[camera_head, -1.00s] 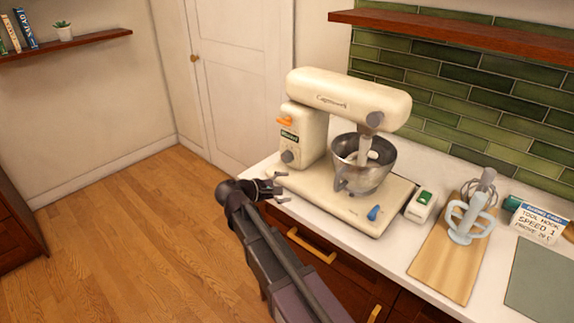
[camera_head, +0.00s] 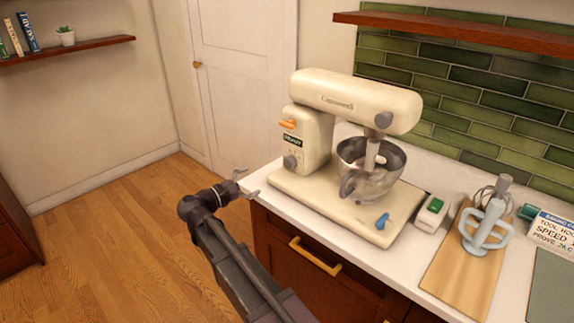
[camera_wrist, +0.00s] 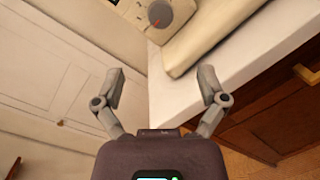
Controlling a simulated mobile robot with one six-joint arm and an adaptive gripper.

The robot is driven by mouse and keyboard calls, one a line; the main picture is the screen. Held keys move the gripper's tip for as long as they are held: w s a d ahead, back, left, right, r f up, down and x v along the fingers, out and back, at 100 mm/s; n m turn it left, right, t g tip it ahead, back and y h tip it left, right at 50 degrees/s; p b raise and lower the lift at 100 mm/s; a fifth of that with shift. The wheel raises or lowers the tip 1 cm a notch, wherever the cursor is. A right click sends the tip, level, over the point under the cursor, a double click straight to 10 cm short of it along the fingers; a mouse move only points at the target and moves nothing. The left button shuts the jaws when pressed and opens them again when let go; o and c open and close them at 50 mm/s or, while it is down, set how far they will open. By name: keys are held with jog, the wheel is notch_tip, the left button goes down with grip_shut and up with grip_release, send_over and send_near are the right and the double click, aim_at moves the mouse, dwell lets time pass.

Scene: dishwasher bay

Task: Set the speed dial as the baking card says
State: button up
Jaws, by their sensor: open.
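The cream stand mixer (camera_head: 350,105) stands on the counter with a steel bowl (camera_head: 370,170) under its head. Its grey speed dial (camera_head: 291,162) is low on the column's front, below a small dark display and an orange lever. The dial also shows at the top of the wrist view (camera_wrist: 160,13), with a red mark on it; its setting is too small to read. The baking card (camera_head: 552,232) is cut off at the right edge; its lines begin "TOOL HOO", "SPEED" and "PROVE 26". My gripper (camera_head: 245,183) is open and empty at the counter's left edge, apart from the dial.
A blue knob (camera_head: 382,221) sits on the mixer's base. A white box with a green switch (camera_head: 432,212), a wooden board (camera_head: 460,270) with mixing tools (camera_head: 485,228), and a grey-green mat (camera_head: 555,290) lie to the right. Floor left of the counter is clear.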

aim_at(287, 163)
jog(key=x, duration=1.3)
jog(key=shift+w+d, duration=0.2)
jog(key=c, duration=1.2)
